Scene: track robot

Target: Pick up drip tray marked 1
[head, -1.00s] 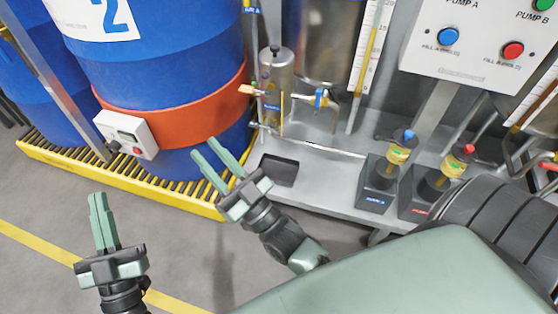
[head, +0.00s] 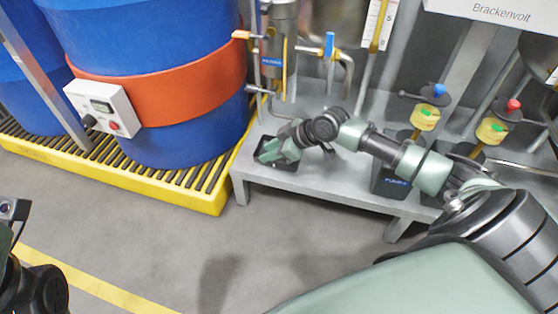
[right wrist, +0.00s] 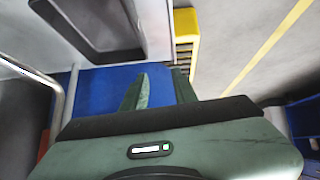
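The drip tray (head: 284,165) is a small dark shallow tray on the grey metal bench, at its left front corner. In the head view my right gripper (head: 265,153) is over it and hides much of it. In the right wrist view the drip tray (right wrist: 95,22) lies at the upper left, off to the side of the fingers. My right gripper (right wrist: 160,88) has its two green fingers apart with nothing between them. No number on the tray is legible. Of my left arm only dark parts show at the lower left edge; its fingers are out of frame.
The grey bench (head: 330,190) also carries pipes, a cylinder and two dark holders with yellow-collared fittings at the right. Blue drums (head: 150,40) stand on a yellow grated pallet (head: 200,200) left of the bench. The floor in front is clear.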

